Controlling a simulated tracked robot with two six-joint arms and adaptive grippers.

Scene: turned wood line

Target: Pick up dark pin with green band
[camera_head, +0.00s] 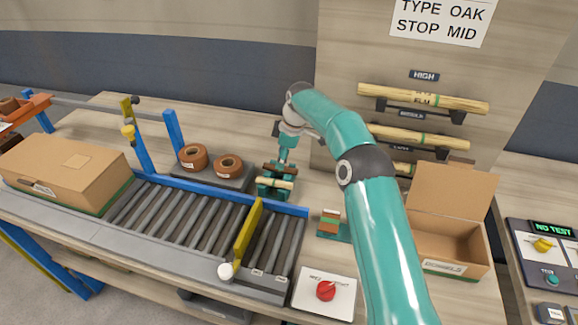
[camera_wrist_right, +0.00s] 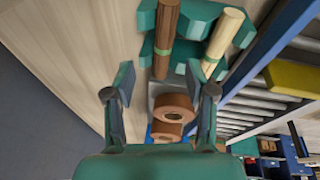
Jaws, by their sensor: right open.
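The dark pin with a green band (camera_wrist_right: 167,28) lies in a teal holder (camera_wrist_right: 146,20); in the head view the dark pin (camera_head: 280,168) is the farther of the two pins there. A pale pin with a green band (camera_wrist_right: 226,36) lies beside it, nearer the conveyor in the head view (camera_head: 274,183). My right gripper (camera_head: 284,157) is above the holder, pointing down. In the wrist view its fingers (camera_wrist_right: 160,82) are apart and empty, with the dark pin's end beyond the gap between them. My left gripper is not in view.
A roller conveyor (camera_head: 180,214) with a yellow gate (camera_head: 247,232) runs beside the holder. Two brown rings (camera_head: 211,162) sit on a dark base to its left. An open carton (camera_head: 445,245) and a red knob (camera_head: 326,291) are to the right. Pale dowels (camera_head: 420,98) hang on the back panel.

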